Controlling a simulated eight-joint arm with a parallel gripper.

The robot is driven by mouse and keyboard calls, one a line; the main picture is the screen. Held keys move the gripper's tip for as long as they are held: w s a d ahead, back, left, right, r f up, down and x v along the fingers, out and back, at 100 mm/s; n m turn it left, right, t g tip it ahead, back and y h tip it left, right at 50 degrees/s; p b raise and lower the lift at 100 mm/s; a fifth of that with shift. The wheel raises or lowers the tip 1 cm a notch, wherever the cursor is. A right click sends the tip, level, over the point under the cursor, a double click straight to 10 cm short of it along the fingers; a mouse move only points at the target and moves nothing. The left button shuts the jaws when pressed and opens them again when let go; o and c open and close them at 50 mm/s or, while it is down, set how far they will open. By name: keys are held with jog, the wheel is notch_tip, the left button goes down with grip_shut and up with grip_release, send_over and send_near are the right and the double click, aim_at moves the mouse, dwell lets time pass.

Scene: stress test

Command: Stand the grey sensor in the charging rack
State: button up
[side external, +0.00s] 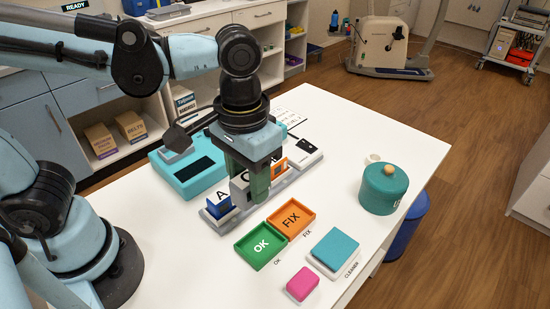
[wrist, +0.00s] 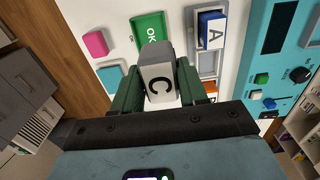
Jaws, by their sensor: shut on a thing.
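My gripper (wrist: 160,88) is shut on the grey sensor (wrist: 157,60), which has a white face marked C. In the side view the sensor (side external: 239,192) shows partly behind my green fingers (side external: 258,182). The grey charging rack (side external: 212,221) is beside it, also visible in the wrist view (wrist: 191,72). A blue sensor (side external: 221,205) marked A stands in the rack's near-left end; an orange one (side external: 280,167) is farther along. In the wrist view a bare slot (wrist: 207,65) shows next to the blue sensor. The grey sensor's lower end is hidden, so I cannot tell its height above the table.
A green OK tray (side external: 262,246) and orange FIX tray (side external: 291,217) lie in front of the rack. A teal device (side external: 180,172) is behind it. A teal lidded pot (side external: 383,190), teal cleaner pad (side external: 336,248) and pink block (side external: 303,284) stand to the right.

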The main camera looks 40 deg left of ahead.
jog(key=w+a+f, duration=0.2)
jog(key=a, duration=0.1)
jog(key=w+a+f, duration=0.2)
jog(key=w+a, duration=0.1)
jog(key=w+a+f, duration=0.2)
jog(key=a+f, duration=0.1)
jog(key=shift+w, duration=0.3)
jog(key=shift+f, duration=1.95)
jog(key=shift+f, duration=0.1)
jog(key=o, duration=1.1)
notch_tip(320, 180, up, 12)
jog(key=s+a+f+t, duration=0.1)
jog(key=s+a+t, duration=0.2)
jog(key=a+t, duration=0.2)
jog(key=shift+s+t, duration=0.25)
jog(key=shift+t, duration=0.85)
